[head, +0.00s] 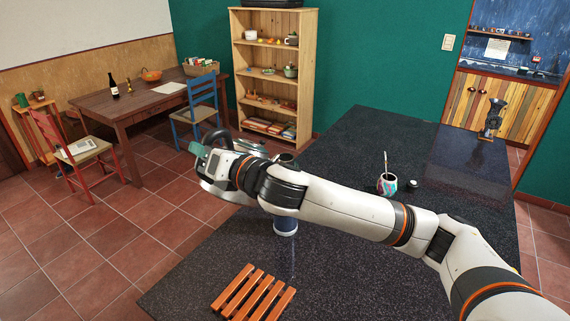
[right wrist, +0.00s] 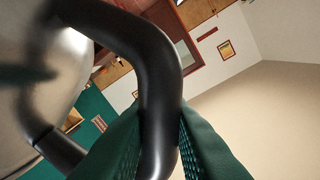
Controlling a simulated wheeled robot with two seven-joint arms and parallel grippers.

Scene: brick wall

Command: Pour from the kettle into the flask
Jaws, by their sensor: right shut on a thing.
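The kettle has a shiny metal body (head: 226,193) and a black handle (head: 216,136). It is held up at the near left side of the counter, mostly hidden behind my right arm. My right gripper (head: 196,160) is shut on the handle. In the right wrist view the black handle (right wrist: 160,90) passes between the green finger pads, with the metal body (right wrist: 35,75) at the left. Whether the spout meets the flask's mouth is hidden. My left gripper is out of view.
A slatted wooden trivet (head: 253,293) lies at the dark counter's (head: 345,265) near edge. A patterned mate cup with a straw (head: 387,184), a small dark item (head: 413,185) and a black device (head: 492,118) stand farther back. The counter's middle is clear.

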